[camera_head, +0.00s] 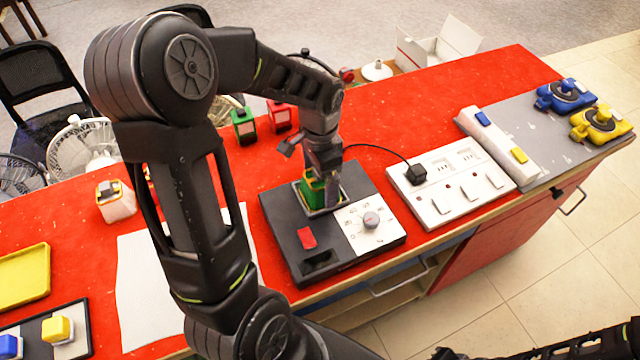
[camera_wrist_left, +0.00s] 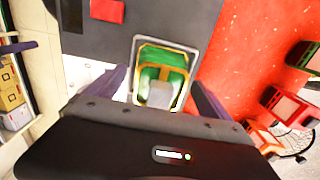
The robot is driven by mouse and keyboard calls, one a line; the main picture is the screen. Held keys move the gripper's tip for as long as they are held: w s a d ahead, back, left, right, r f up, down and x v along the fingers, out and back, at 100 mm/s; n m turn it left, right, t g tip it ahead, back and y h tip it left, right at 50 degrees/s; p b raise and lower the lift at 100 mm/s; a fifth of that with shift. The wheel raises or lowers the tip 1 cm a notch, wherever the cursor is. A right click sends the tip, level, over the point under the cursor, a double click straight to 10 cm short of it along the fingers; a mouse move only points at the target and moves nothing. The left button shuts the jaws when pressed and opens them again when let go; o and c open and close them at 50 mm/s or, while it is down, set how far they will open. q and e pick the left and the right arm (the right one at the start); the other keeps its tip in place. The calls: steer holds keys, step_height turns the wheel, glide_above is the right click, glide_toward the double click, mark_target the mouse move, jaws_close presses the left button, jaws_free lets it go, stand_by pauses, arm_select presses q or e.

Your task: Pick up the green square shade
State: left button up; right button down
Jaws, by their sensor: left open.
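The green square shade (camera_head: 311,188) sits in a square metal-rimmed recess on a dark box (camera_head: 281,222). In the left wrist view the green shade (camera_wrist_left: 150,55) is seen from above, with yellowish edges and a grey block in its middle. My left gripper (camera_head: 325,186) is above the shade, pointing down. In the left wrist view its open fingers (camera_wrist_left: 162,92) stand on either side of the shade, and I cannot tell whether they touch it. The arm hides part of the shade in the head view. My right gripper is not in view; only a dark arm part shows at bottom right.
A green lamp (camera_head: 243,127) and a red lamp (camera_head: 280,115) stand behind on the red table. A white socket panel (camera_head: 452,190) with a black plug lies to the right. Blue (camera_head: 565,95) and yellow (camera_head: 600,123) devices stand far right. A white dial panel (camera_head: 368,222) is on the dark box.

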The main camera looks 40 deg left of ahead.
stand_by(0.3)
arm_select(q)
steer(key=c, duration=1.5)
